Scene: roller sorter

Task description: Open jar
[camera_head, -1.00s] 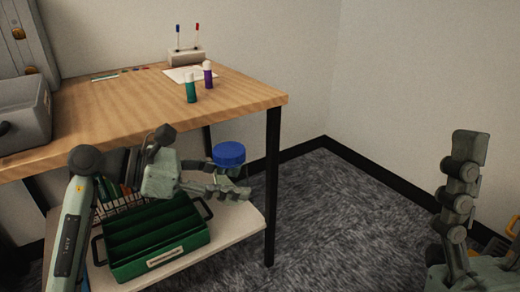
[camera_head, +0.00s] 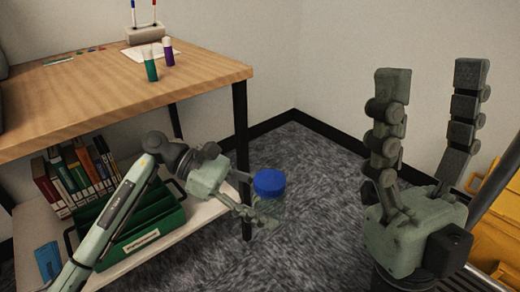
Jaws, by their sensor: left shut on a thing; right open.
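The jar (camera_head: 270,208) is a clear container with a blue lid (camera_head: 269,182) on top, roughly upright. My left gripper (camera_head: 264,216) is shut on the jar's body below the lid and holds it in the air, in front of the table's right leg. Part of the jar is hidden by the fingers. My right gripper (camera_head: 430,85) is at the right of the view, open and empty, its fingers pointing up. It is well apart from the jar.
A wooden table (camera_head: 200,78) stands at the left, with a teal marker (camera_head: 151,66), a purple marker (camera_head: 168,52) and a pen holder (camera_head: 146,34) on it. Its lower shelf (camera_head: 200,215) holds a green tray (camera_head: 150,240) and books (camera_head: 75,175). A yellow thing (camera_head: 492,235) is at the right edge.

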